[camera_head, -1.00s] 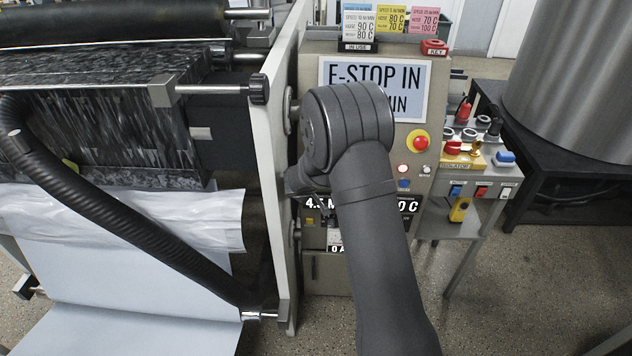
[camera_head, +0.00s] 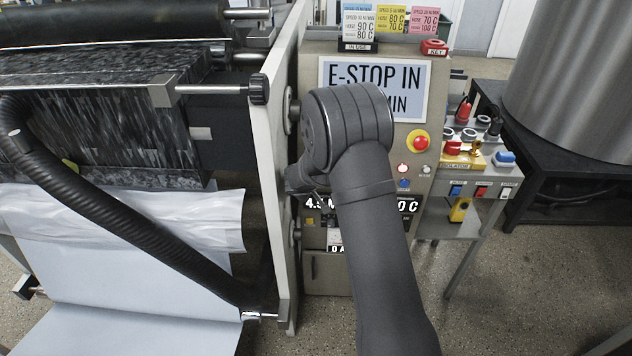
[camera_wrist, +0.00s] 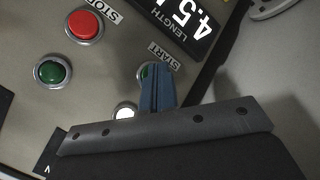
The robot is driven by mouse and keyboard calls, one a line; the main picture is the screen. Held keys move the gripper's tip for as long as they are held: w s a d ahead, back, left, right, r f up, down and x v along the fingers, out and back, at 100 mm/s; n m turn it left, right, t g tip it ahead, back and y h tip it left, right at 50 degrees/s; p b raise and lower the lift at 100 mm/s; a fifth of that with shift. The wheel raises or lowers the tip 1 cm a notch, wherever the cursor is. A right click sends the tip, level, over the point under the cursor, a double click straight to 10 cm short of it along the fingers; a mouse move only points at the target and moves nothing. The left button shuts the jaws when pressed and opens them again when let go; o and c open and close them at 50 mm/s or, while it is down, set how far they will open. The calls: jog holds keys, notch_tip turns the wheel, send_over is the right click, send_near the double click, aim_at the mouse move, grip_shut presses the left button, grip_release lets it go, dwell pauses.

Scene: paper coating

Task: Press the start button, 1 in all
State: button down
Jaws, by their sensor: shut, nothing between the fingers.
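In the wrist view, a green button (camera_wrist: 142,72) in a metal ring sits beside the START label (camera_wrist: 162,56) on the grey panel. My gripper (camera_wrist: 158,80) is shut and empty, with its blue-grey fingers over the right part of this button and hiding it. I cannot tell whether the tips touch the button or whether it is pushed in. In the head view my own arm hides the gripper's fingers and the start button.
A red STOP button (camera_wrist: 85,24), a second green button (camera_wrist: 53,71) and a lit white button (camera_wrist: 125,111) are close by. The LENGTH display (camera_wrist: 186,22) is above.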

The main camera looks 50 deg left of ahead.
jog(key=shift+s+d, duration=0.55)
jog(key=shift+s+d, duration=0.1)
jog(key=shift+s+d, duration=1.7)
jog(key=shift+w+a, duration=0.1)
jog(key=s+d, duration=0.3)
jog(key=shift+w+a, duration=0.15)
